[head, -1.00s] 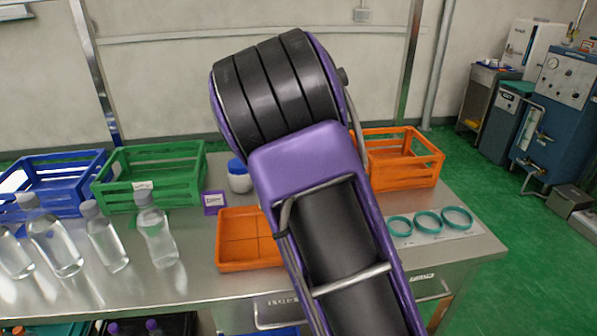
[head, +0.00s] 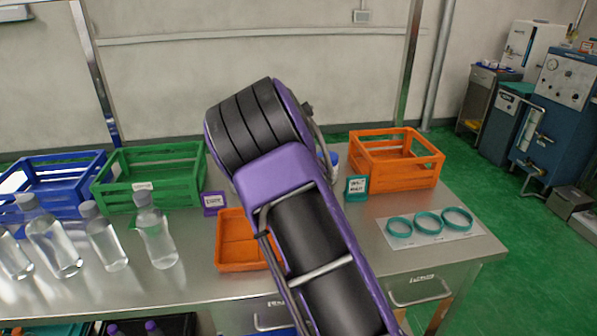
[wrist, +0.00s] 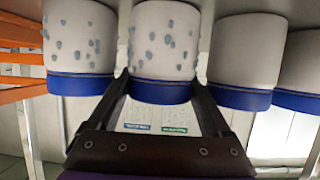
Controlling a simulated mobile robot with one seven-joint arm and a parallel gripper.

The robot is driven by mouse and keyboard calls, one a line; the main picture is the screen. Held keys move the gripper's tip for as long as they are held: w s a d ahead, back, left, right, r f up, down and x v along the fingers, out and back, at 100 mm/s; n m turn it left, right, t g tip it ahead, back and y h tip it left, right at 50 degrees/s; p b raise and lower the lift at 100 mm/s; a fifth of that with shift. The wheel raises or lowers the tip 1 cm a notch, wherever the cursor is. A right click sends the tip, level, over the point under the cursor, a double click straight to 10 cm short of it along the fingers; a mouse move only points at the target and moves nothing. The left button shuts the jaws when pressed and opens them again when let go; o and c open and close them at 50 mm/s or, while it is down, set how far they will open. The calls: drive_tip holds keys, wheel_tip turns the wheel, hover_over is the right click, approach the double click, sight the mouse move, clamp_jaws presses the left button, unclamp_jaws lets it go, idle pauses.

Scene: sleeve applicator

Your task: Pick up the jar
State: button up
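Several white jars with blue lids stand in a row in the wrist view, appearing upside down. One jar with grey-blue droplets (wrist: 165,40) lies between the fingers of my gripper (wrist: 161,82); a second droplet-covered jar (wrist: 80,38) is at its left. Two plain white jars (wrist: 247,50) are at the right, one cut off by the edge. My gripper is open, its fingers either side of the middle jar's blue lid; I cannot tell if they touch it. In the head view a jar (head: 331,158) peeks out right of my arm, which hides the gripper and the others.
An orange crate (head: 352,165) stands at the back right, green (head: 150,191) and blue (head: 62,188) crates at the left. An orange tray (head: 237,266), clear bottles (head: 155,235), small signs and teal rings (head: 427,222) are on the steel table.

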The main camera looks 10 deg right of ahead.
drive_tip(key=shift+r, duration=0.1)
drive_tip(key=c, duration=1.1)
